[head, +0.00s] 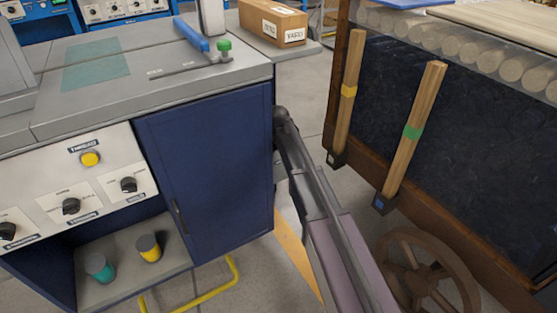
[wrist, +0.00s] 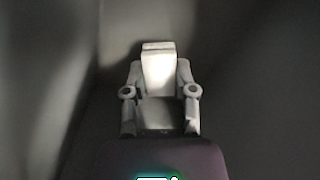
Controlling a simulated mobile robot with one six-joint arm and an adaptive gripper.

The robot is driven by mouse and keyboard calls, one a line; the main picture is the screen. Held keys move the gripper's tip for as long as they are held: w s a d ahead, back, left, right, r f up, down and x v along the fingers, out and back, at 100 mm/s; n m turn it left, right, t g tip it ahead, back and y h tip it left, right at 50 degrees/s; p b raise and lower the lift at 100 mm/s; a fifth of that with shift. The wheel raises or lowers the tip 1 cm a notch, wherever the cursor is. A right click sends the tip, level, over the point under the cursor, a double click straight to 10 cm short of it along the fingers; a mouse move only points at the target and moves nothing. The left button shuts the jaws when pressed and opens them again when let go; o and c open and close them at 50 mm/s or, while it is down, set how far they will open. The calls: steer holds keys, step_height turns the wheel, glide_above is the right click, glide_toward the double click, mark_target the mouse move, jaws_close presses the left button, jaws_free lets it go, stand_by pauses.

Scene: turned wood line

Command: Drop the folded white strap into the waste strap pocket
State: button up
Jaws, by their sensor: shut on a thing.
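The folded white strap (wrist: 158,62) shows in the wrist view as a pale, upright block between the fingers. My gripper (wrist: 159,78) is shut on it, one finger on each side. Dark grey surfaces surround the gripper, with a vertical corner line at the left. I cannot tell whether these are the walls of the waste strap pocket. In the head view my arm reaches to the right side of the blue cabinet (head: 210,170). The gripper and strap are hidden there, and I cannot make out the pocket.
The grey machine top (head: 110,110) carries a blue-handled tool (head: 192,34). A cardboard box (head: 272,22) stands behind it. A wooden cart (head: 345,165) with two leaning sticks and a spoked wheel (head: 425,275) stands at the right. Two cups sit on the lower shelf (head: 125,255).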

steer(key=o, duration=0.8)
steer(key=shift+r, duration=0.1)
step_height(320, 180, up, 13)
steer(key=p, duration=1.3)
stand_by(0.6)
